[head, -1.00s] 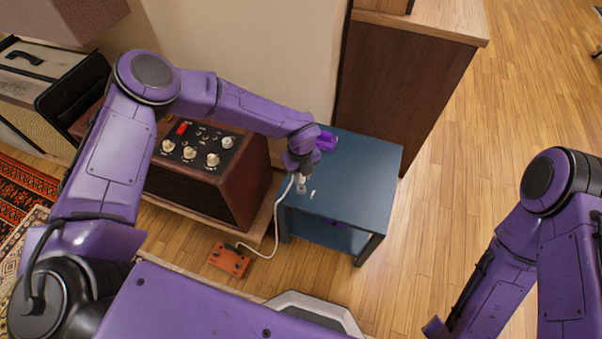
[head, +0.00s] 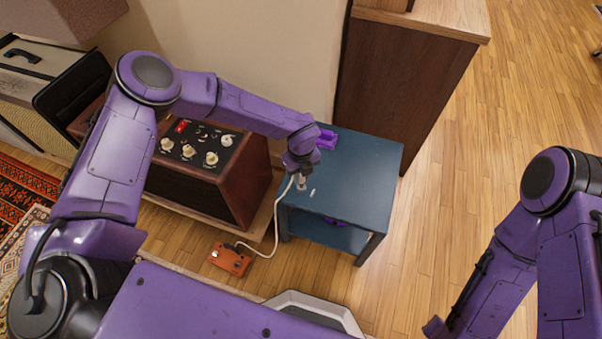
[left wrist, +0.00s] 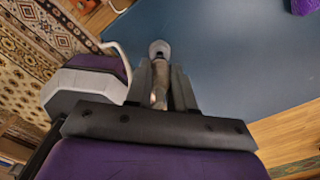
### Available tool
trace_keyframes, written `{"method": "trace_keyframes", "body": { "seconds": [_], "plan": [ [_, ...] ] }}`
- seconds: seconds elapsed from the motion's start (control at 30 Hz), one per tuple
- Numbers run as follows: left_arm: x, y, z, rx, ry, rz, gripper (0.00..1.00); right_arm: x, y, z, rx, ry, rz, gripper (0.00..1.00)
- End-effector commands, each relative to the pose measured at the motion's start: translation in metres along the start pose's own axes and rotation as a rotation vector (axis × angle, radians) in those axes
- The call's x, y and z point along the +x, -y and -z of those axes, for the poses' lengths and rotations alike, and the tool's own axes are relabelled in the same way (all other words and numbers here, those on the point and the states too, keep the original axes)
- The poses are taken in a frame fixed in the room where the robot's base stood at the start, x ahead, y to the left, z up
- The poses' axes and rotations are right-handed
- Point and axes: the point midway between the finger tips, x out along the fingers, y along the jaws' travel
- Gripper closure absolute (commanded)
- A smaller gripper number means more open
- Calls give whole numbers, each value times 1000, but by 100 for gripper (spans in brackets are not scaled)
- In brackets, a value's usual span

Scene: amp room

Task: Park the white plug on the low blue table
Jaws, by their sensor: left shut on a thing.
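The low blue table (head: 365,185) stands in the middle of the head view. My left gripper (head: 300,178) is over its left front part, pointing down. It is shut on the white plug (head: 301,184), which looks pale grey. In the left wrist view the plug's rounded end (left wrist: 159,47) sticks out beyond the fingers (left wrist: 161,85), against the blue tabletop (left wrist: 235,60). I cannot tell whether the plug touches the top. A white cable (head: 277,222) runs from the plug down to an orange pedal (head: 230,259) on the floor. My right gripper is not in view.
A small pale mark or object (head: 312,192) shows beside the plug. A brown amp (head: 215,165) stands left of the table, a wooden cabinet (head: 405,90) behind it. Most of the tabletop is clear.

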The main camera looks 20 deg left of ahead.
Motion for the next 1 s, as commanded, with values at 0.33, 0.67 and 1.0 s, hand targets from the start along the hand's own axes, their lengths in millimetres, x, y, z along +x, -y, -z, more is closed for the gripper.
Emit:
{"method": "trace_keyframes", "body": {
  "seconds": [0.33,0.67,1.0],
  "plan": [
    [6,0,0,0,0,0,100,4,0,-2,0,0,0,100],
    [11,0,0,0,0,0,100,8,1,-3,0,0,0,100],
    [16,0,0,0,0,0,100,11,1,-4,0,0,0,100]
  ]
}}
